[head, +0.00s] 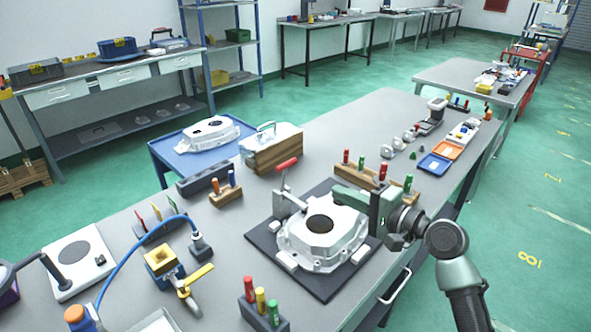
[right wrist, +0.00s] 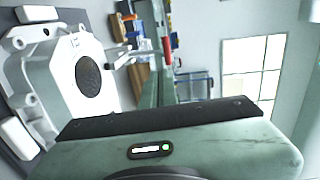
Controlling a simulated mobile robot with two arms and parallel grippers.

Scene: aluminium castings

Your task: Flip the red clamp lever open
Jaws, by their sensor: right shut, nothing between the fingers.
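The red clamp lever (head: 287,163) belongs to a metal toggle clamp (head: 284,200) at the back left edge of the casting. Its red grip stands above the clamp, tilted up to the right. The grip also shows in the right wrist view (right wrist: 167,49), just beyond the fingers. The aluminium casting (head: 313,243), with a dark round bore, sits on a dark plate (head: 322,284). My right gripper (head: 340,193) is shut and empty above the casting's back right side, apart from the lever and to its right. My left gripper is not in view.
A wooden block with coloured handles (head: 372,181) stands behind the right gripper. A holder with red, yellow and green handles (head: 262,309) is in front. Bare tabletop (head: 233,250) lies left of the plate.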

